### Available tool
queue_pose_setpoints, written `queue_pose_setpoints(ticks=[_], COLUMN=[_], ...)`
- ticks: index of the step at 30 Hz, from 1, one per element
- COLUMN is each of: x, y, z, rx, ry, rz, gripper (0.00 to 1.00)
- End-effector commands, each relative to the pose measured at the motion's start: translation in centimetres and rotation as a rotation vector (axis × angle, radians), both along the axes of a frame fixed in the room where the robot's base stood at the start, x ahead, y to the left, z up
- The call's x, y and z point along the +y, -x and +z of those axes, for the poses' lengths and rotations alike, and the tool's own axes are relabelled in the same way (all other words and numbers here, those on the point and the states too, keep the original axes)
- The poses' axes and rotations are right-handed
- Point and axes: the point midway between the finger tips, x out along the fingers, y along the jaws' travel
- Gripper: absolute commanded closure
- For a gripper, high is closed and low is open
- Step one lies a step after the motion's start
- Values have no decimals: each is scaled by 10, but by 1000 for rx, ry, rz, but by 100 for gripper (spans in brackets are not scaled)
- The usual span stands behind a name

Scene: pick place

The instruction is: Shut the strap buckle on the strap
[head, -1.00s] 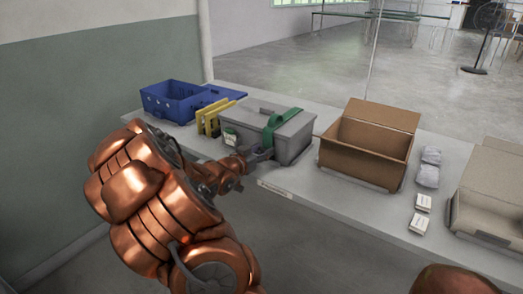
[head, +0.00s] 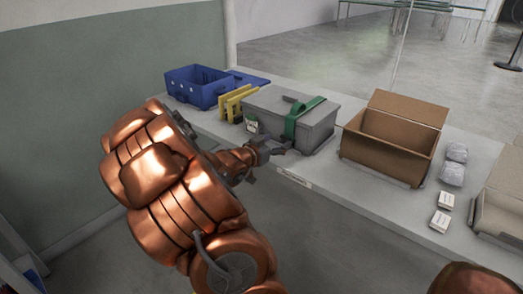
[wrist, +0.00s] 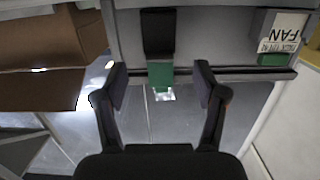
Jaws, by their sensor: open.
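A green strap (head: 302,118) runs over the lid and down the front of a grey lidded box (head: 318,127). In the wrist view, the green strap end (wrist: 160,75) hangs at the box front, below a dark rectangular piece (wrist: 158,32) that looks like the buckle. I cannot tell whether this piece is shut. My gripper (wrist: 161,88) is open and empty, its fingers on either side of the strap end with gaps to both sides. In the head view, my gripper (head: 279,147) is at the front of the box, close to the strap; its fingertips are small there.
Yellow holders (head: 237,103) and a blue crate (head: 198,88) stand left of the grey box. An open cardboard box (head: 385,150) stands close on its right. Grey packets (head: 453,165) and white cartons (head: 442,212) lie further right.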

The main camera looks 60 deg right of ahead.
Motion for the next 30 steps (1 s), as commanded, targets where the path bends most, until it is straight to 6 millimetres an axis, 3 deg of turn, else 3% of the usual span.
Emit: queue_pose_setpoints(ticks=[18, 30], x=[69, 82], y=[-15, -16], z=[9, 11], rx=[-1, 1], ry=[0, 0], rz=[3, -1], gripper=[29, 29])
